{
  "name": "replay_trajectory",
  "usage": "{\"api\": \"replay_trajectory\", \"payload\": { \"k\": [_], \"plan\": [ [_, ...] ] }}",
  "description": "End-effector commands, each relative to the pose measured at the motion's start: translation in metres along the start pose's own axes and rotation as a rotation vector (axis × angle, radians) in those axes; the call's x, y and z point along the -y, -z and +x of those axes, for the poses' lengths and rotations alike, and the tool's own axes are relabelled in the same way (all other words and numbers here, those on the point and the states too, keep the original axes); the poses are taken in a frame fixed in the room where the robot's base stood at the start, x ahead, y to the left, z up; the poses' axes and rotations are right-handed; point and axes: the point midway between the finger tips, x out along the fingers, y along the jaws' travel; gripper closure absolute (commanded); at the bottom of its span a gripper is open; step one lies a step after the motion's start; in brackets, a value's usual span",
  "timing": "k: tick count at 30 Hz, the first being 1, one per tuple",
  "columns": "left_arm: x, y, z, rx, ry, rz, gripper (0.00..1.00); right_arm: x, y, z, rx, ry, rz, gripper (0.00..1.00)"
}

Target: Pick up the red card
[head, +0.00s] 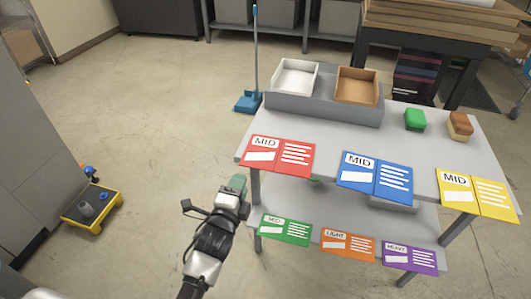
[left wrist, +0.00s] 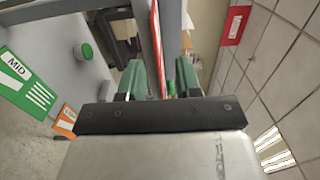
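The red card (head: 278,157), marked MID, lies along the front left edge of the grey table's top in the head view. My left gripper (head: 237,184) is just below and left of the card's left end. In the left wrist view the green fingers (left wrist: 160,80) stand apart, and a thin red strip (left wrist: 158,45), which looks like the card seen edge-on, shows in line with the gap between them. I cannot tell whether the fingers touch it. My right gripper is not in view.
Blue (head: 375,178) and yellow (head: 477,195) cards lie along the table's front edge. Green (head: 285,230), orange (head: 347,243) and purple (head: 410,258) cards sit on the lower shelf. A white tray (head: 295,77) and a brown tray (head: 357,86) stand behind. Open floor lies left.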

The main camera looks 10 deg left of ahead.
Motion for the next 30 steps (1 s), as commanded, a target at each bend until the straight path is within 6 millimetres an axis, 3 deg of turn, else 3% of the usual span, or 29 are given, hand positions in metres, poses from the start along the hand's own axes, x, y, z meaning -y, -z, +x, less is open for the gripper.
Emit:
{"api": "replay_trajectory", "payload": {
  "k": [5,10,18,27,30],
  "plan": [
    [0.000,0.000,0.024,0.000,0.000,-0.002,0.66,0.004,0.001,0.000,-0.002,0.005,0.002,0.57],
    [-0.002,-0.002,0.036,0.000,-0.001,-0.003,0.66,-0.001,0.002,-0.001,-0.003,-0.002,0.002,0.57],
    [-0.007,-0.006,0.074,-0.001,-0.001,-0.005,0.66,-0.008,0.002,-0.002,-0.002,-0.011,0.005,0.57],
    [-0.007,-0.006,0.079,-0.001,-0.002,-0.004,0.66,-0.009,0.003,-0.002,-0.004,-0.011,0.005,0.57],
    [-0.007,-0.006,0.079,-0.001,-0.002,-0.004,0.80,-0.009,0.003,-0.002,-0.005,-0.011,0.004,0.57]
  ]
}}
